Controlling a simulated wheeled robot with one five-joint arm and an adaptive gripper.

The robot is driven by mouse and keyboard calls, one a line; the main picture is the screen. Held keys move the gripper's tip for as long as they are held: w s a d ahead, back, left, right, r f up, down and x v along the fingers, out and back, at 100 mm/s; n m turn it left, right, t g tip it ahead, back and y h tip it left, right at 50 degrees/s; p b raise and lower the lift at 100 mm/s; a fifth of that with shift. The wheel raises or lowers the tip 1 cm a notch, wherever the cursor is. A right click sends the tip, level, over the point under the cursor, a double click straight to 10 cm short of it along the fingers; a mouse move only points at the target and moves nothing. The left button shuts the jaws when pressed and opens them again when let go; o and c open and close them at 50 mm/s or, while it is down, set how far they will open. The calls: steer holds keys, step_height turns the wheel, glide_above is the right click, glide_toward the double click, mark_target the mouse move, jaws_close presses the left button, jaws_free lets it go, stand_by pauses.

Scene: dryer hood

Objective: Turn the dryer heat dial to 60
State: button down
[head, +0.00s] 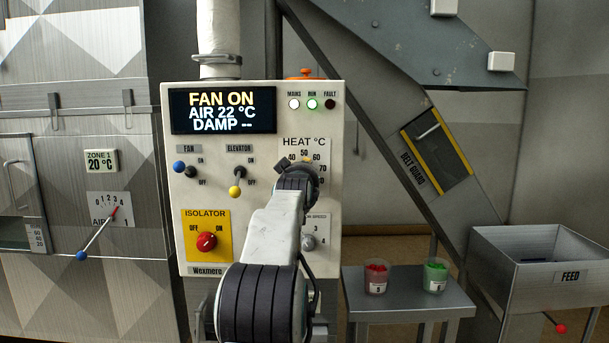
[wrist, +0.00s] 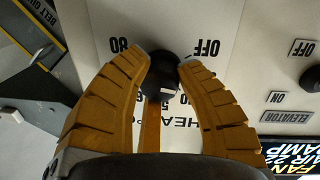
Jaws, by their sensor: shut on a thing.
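The heat dial is a dark round knob (wrist: 163,68) in the wrist view, which sees the panel upside down. The labels 80 and OFF show beside the knob. In the head view my gripper (head: 296,176) covers the dial under the HEAT °C label (head: 304,142); 40, 50, 60 and 70 show around it.
The display (head: 222,110) reads FAN ON, AIR 22 °C, DAMP --. The fan lever (head: 182,169), elevator lever (head: 237,183) and red isolator knob (head: 207,241) sit left of my arm. A small grey knob (head: 308,242) is close below my gripper. A side table (head: 410,303) holds two cups.

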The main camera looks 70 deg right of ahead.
steer(key=c, duration=0.8)
jaws_free()
steer(key=shift+w, duration=0.15)
steer(key=f+v, duration=0.1)
steer(key=v, duration=1.1)
steer(key=shift+r, duration=0.45)
steer(key=shift+w, duration=0.1)
